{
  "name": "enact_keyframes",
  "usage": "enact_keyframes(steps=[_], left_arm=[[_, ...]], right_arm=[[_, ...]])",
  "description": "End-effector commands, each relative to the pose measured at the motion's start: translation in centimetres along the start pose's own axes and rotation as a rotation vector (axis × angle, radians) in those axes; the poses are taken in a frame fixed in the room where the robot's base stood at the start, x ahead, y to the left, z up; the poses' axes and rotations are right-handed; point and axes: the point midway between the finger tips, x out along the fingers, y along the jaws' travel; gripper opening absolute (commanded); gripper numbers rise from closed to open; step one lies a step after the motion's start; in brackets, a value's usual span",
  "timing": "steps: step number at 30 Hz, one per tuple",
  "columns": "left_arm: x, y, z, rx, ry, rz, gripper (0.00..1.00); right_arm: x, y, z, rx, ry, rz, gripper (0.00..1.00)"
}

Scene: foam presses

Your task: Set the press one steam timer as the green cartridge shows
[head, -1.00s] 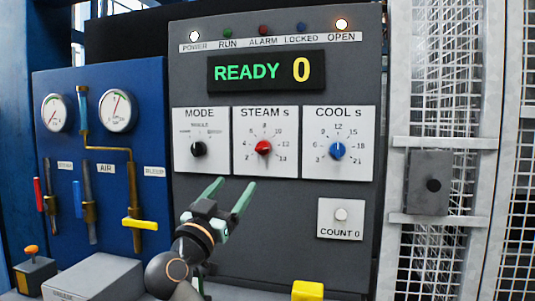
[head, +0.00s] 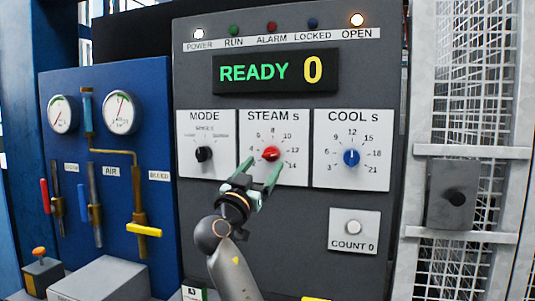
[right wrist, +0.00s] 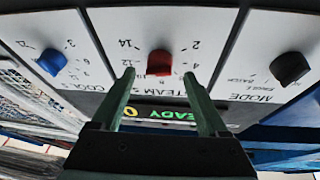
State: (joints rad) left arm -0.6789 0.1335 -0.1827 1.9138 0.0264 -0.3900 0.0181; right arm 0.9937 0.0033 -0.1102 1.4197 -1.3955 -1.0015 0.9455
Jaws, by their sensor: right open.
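The red steam knob (head: 270,153) sits on the white "STEAM s" plate (head: 290,175) of the grey press panel. It also shows in the right wrist view (right wrist: 159,62), upside down; its exact setting is hard to read. My right gripper (head: 263,162) is open just in front of this knob. In the right wrist view its fingertips (right wrist: 158,77) are spread on either side of the knob, with nothing held; whether they touch it I cannot tell. I cannot make out a green cartridge. My left gripper is not in view.
The black mode knob (head: 204,154) is to the left and the blue cool knob (head: 351,157) to the right. The display (head: 262,72) reads READY 0. A count button (head: 353,228) is below right. A blue valve panel (head: 110,190) stands left, mesh fencing (head: 455,255) right.

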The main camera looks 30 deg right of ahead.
Motion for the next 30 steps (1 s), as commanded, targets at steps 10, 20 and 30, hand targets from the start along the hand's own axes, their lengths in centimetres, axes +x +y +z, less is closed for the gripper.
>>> enact_keyframes(steps=[10,20,30], left_arm=[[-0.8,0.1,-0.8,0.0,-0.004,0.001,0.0],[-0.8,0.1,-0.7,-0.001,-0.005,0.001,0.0],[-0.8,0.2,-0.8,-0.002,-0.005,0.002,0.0]], right_arm=[[3.4,0.0,0.0,0.0,0.0,0.0,0.77],[3.4,0.0,0.1,0.0,0.0,0.0,0.69],[3.4,0.0,0.1,0.0,0.0,-0.001,0.31]])
